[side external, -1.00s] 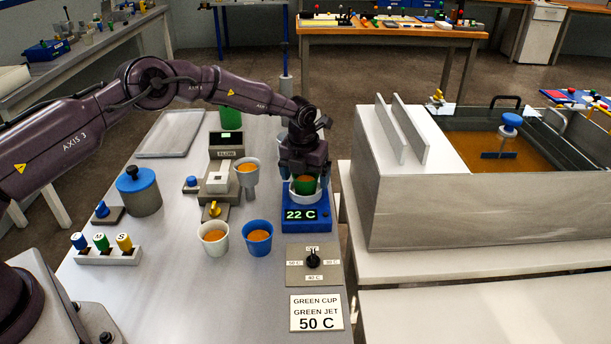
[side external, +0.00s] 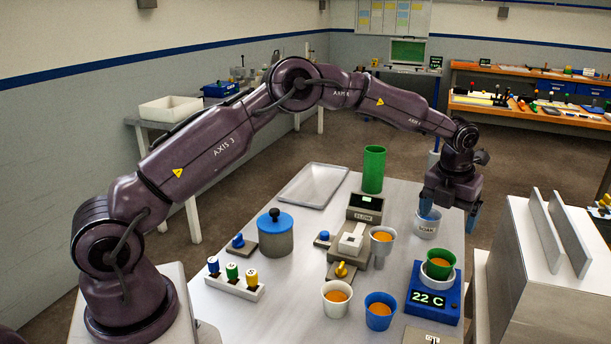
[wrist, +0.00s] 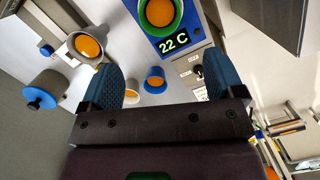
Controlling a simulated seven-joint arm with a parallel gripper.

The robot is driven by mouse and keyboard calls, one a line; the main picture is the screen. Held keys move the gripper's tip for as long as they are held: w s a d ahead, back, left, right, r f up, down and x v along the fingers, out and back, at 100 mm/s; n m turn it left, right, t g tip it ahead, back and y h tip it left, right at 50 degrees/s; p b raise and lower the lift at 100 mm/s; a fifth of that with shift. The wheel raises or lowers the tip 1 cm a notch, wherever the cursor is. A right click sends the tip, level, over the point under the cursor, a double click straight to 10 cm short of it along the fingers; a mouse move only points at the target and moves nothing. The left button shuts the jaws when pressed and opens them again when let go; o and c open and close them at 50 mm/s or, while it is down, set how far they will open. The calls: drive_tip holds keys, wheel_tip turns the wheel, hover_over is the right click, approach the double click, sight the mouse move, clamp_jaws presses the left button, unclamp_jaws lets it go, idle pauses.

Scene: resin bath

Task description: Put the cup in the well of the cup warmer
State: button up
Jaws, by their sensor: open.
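The green cup (side external: 438,273), with orange liquid in it, stands upright in the white ring of the blue cup warmer (side external: 453,294), whose display reads 22 C. The wrist view shows the green cup (wrist: 142,27) from above, inside the warmer (wrist: 200,22). My gripper (side external: 449,213) is open and empty, behind the warmer and apart from the cup. Its two blue fingers spread wide in the wrist view (wrist: 164,82), with nothing between them. The lower part of the cup is hidden by the ring.
A white cup (side external: 336,302) and a blue cup (side external: 380,314) stand left of the warmer. A grey tank (side external: 530,260) stands to the right.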

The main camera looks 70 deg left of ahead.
drive_tip(key=s+r+n+t, duration=0.2)
drive_tip(key=s+r+n, duration=1.2)
drive_tip(key=s+r, duration=0.3)
drive_tip(key=s+n+t, duration=0.2)
drive_tip(key=s+n, duration=1.5)
drive_tip(key=s, duration=0.3)
drive_tip(key=shift+f+h, duration=0.3)
